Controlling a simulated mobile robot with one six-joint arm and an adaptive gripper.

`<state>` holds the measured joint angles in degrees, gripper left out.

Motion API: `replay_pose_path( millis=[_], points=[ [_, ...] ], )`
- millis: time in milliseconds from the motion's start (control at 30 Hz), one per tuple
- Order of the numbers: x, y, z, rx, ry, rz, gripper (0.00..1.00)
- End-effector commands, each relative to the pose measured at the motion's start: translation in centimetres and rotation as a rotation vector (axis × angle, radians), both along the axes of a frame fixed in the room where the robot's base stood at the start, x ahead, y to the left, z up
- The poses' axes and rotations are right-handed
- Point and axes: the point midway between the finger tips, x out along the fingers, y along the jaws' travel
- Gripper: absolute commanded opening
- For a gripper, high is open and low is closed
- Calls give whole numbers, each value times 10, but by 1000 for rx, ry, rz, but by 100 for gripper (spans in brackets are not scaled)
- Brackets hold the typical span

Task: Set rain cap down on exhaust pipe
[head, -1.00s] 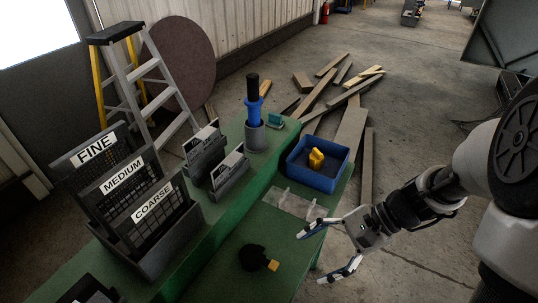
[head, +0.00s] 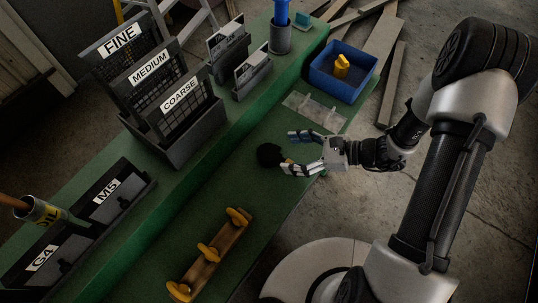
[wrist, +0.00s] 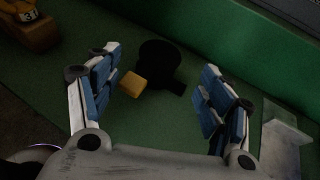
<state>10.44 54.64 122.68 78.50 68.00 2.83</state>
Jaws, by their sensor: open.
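The likely rain cap is a black rounded piece (head: 268,155) with a yellow block on one side. It lies on the green bench's lower top. In the wrist view the black piece (wrist: 160,55) shows ahead and between the fingers, with its yellow block (wrist: 132,85) nearer the left finger. My gripper (head: 289,152) is open and empty, its fingertips close to the piece from the right. In the wrist view the open fingers (wrist: 160,70) stand apart on either side; contact cannot be told. I cannot make out a clear exhaust pipe.
A raised green ledge runs behind, with mesh screens (head: 181,95), labelled bins (head: 108,190) and a grey cup (head: 281,39). A blue bin (head: 335,83) holds a yellow part. A clear tray (head: 313,112) and a wooden rack with yellow pieces (head: 213,252) flank the gripper.

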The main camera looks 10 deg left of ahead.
Motion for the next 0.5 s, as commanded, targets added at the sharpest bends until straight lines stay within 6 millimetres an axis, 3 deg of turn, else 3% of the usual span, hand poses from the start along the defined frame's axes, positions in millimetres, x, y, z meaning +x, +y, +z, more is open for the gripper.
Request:
replay_pose_path(
  millis=[100, 333, 500],
  points=[
    [-1, 18, -8, 0, 2, 4, 73],
    [0, 32, -14, 0, 1, 2, 73],
    [0, 55, -26, 0, 1, 4, 73]
  ],
)
